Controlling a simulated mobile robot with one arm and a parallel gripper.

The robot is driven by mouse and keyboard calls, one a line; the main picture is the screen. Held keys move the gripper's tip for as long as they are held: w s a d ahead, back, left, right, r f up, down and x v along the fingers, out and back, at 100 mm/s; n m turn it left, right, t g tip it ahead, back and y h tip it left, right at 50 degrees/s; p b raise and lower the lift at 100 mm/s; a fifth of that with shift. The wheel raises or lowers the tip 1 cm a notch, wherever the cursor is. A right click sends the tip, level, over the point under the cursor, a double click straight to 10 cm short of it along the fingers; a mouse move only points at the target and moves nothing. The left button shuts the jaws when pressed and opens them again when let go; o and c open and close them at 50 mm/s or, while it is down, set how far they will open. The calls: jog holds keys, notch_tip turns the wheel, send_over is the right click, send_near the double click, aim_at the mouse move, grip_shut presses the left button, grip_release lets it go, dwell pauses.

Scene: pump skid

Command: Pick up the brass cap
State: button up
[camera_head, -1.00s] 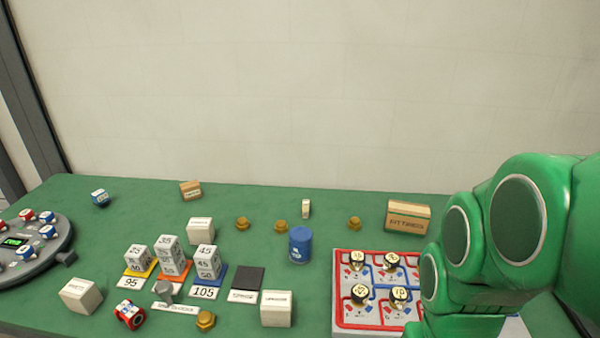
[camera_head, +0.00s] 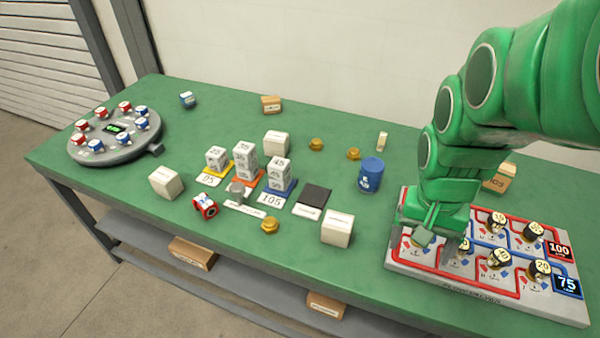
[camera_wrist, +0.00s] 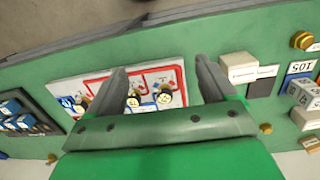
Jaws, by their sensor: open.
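Several brass hex caps lie on the green table. In the head view, one brass cap (camera_head: 270,225) is near the front, right of the red part. Two more, a brass cap (camera_head: 316,144) and a brass cap (camera_head: 353,153), lie toward the back. The wrist view shows a brass cap (camera_wrist: 302,40) at upper right, others at the lower right and lower left edges. My gripper (camera_head: 432,236) points down over the left part of the red-and-blue piped board. In the wrist view my gripper (camera_wrist: 163,82) has its fingers apart, with no cap between them.
The piped board (camera_head: 400,258) carries several numbered knobs below my gripper. A white block (camera_head: 337,228), a blue can (camera_head: 370,175) and stacked weights (camera_head: 246,160) stand to its left. A round grey console (camera_head: 115,135) is at far left. Open green table lies along the back left.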

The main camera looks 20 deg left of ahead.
jog(key=w+a+f, duration=0.3)
jog(key=w+a, duration=0.3)
jog(key=a, duration=0.3)
jog(key=t, duration=0.2)
send_over(269, 221)
jog(key=s, duration=0.2)
jog(key=shift+y, duration=0.3)
jog(key=f, duration=1.1)
jog(key=shift+w+d+f, duration=0.15)
jog(key=shift+d+f, duration=0.15)
jog(key=shift+w+f, duration=0.15)
jog(key=shift+f, duration=1)
jog(key=shift+w+a+f, duration=0.1)
jog(key=shift+w+f, duration=0.1)
jog(key=shift+f, duration=0.7)
jog(key=shift+w+a+f, duration=0.1)
jog(key=shift+w+f, duration=0.15)
jog(key=shift+f, duration=0.6)
jog(key=shift+w+a+f, duration=0.1)
jog(key=shift+w+f, duration=0.1)
jog(key=shift+f, duration=0.7)
jog(key=shift+c, duration=0.3)
jog(key=c, duration=1.2)
jog(key=shift+o, duration=0.2)
